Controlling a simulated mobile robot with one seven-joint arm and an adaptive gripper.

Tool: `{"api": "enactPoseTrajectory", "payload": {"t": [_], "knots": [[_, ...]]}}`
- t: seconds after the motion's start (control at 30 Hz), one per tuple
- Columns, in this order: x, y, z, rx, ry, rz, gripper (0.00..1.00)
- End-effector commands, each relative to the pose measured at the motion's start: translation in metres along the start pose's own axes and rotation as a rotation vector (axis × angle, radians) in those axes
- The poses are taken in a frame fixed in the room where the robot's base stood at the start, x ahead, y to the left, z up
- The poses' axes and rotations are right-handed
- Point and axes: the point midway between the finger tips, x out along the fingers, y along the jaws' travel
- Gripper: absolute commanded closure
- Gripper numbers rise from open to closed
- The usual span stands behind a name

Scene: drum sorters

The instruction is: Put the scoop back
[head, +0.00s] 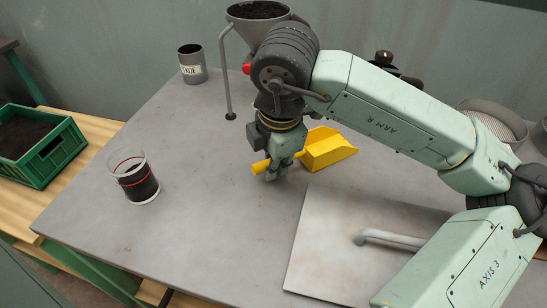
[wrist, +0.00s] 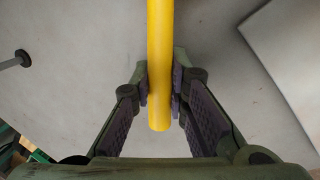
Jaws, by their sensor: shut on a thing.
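A yellow scoop (head: 327,149) with a flat-sided pan and a round handle is at the middle of the grey table (head: 218,215) in the head view. My gripper (head: 272,174) is shut on its handle. In the wrist view the handle (wrist: 160,65) runs between the two finger pads of my gripper (wrist: 161,88), its end pointing towards the camera. The pan is out of the wrist view. I cannot tell whether the scoop touches the table or is just above it.
A glass of dark material with a red line (head: 135,182) stands at the left. A labelled grey cup (head: 192,66) stands at the back. A hopper (head: 258,12) on legs is behind my arm. A pale plate with a handle (head: 335,255) lies in front. A green crate (head: 38,143) is far left.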

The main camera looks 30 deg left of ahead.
Motion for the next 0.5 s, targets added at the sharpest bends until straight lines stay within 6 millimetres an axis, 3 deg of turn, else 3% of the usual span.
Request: {"api": "enactPoseTrajectory", "payload": {"t": [0.27,0.3,0.5], "knots": [[0.0019,-0.0004,0.0,0.0,-0.001,0.0,1.0],[0.0016,-0.0004,-0.0001,0.0,-0.001,0.0,0.84],[0.0011,-0.0003,-0.0002,0.0,-0.001,0.0,0.71]]}}
